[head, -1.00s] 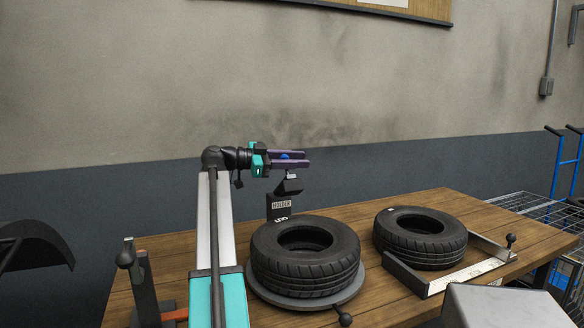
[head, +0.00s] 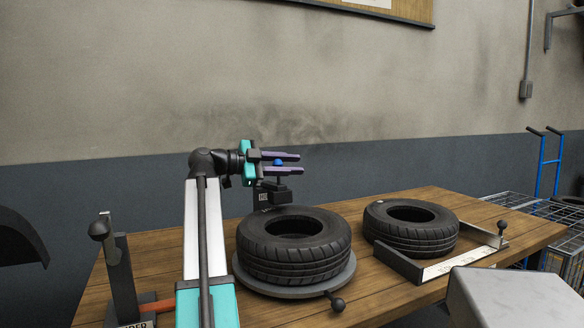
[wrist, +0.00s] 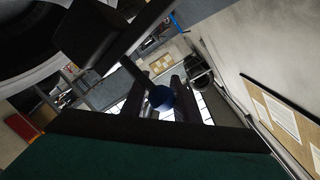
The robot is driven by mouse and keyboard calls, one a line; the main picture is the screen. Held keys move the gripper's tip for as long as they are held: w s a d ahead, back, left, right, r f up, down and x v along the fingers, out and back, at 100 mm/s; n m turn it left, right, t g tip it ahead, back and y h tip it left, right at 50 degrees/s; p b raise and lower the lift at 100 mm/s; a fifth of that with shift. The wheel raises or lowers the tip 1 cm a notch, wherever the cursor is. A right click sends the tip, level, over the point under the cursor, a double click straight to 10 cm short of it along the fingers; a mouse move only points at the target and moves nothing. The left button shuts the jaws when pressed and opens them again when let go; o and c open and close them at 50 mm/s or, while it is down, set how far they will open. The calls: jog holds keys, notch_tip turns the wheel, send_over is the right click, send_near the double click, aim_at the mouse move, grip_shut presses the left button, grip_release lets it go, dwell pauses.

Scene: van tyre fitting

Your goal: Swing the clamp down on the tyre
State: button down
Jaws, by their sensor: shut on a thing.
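The black tyre (head: 294,256) lies flat on a round grey turntable (head: 300,291) on the bench, in the middle of the head view. The dark clamp (head: 272,193) stands at the tyre's back left, its head just above the tyre's rear rim. Whether it touches the tyre I cannot tell. My gripper (head: 280,162) is shut on the clamp's blue knob (head: 278,162), above the rear of the tyre. The knob also shows between the fingers in the wrist view (wrist: 160,97). The clamp's lower part is mostly hidden behind the tyre.
A second tyre (head: 410,228) lies to the right in a low bracket (head: 450,266) with a black knob. A dark post with a knob (head: 100,230) stands at the front left. A grey box (head: 512,300) is at the lower right. The wall is behind the bench.

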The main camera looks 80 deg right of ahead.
jog(key=shift+s+f, duration=0.1)
jog(key=shift+f, duration=0.3)
jog(key=c, duration=1.4)
grip_release()
jog(key=shift+d+f, duration=0.1)
jog(key=v, duration=1.4)
jog(key=shift+p, duration=0.35)
